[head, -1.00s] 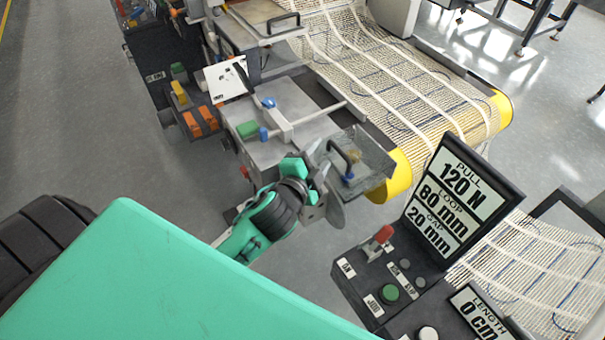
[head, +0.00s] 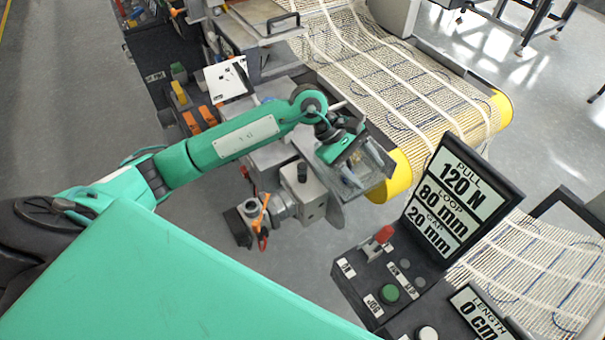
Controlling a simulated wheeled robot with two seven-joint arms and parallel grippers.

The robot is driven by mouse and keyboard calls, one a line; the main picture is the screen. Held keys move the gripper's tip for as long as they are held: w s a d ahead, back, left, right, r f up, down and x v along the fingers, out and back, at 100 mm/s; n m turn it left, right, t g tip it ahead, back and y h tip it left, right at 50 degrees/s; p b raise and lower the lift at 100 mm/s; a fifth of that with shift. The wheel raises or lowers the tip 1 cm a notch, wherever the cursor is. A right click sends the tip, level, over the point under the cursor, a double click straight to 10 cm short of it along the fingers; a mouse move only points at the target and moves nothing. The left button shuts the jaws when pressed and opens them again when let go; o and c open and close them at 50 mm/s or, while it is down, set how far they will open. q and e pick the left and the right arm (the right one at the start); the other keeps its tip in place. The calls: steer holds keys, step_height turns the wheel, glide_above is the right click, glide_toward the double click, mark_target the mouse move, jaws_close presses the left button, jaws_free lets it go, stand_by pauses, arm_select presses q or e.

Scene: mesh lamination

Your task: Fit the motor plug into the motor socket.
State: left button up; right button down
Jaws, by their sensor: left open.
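My left gripper (head: 350,178) is over the clear guard (head: 377,160) at the machine's front end. It points down and is open; I see nothing held in it. Below and left of it, a grey motor unit (head: 285,207) hangs at the machine's side. An orange part (head: 262,212) with a red lead sits at the motor's left end, beside a dark box (head: 238,226). It may be the motor plug, but it is too small to tell whether it is seated. I cannot make out the motor socket. My right gripper is out of view.
A control panel (head: 395,285) with buttons and a display (head: 455,200) reading "PULL 120 N" stands at the lower right. A mesh web (head: 405,85) runs over a yellow-ended roller (head: 388,178). Orange and yellow switches (head: 200,118) are at the left. Grey floor (head: 90,110) is clear at left.

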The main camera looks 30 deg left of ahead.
arm_select(q)
steer(key=w+a+f+m+y, duration=0.1)
steer(key=w+a+m+y, duration=0.15)
steer(key=a+y, duration=0.45)
steer(key=y, duration=0.2)
glide_above(303, 166)
steer(key=f+p, duration=0.1)
steer(key=f, duration=0.3)
steer(key=f+p, duration=0.1)
steer(key=f, duration=0.2)
steer(key=shift+w+f+p, duration=0.2)
steer(key=shift+f+p, duration=0.2)
steer(key=f+p, duration=0.1)
steer(key=f, duration=0.1)
steer(key=f+p, duration=0.2)
steer(key=shift+s+a+f, duration=0.1)
steer(key=shift+s+f, duration=0.05)
steer(key=shift+s, duration=0.05)
steer(key=shift+f, duration=0.5)
steer(key=c, duration=1.1)
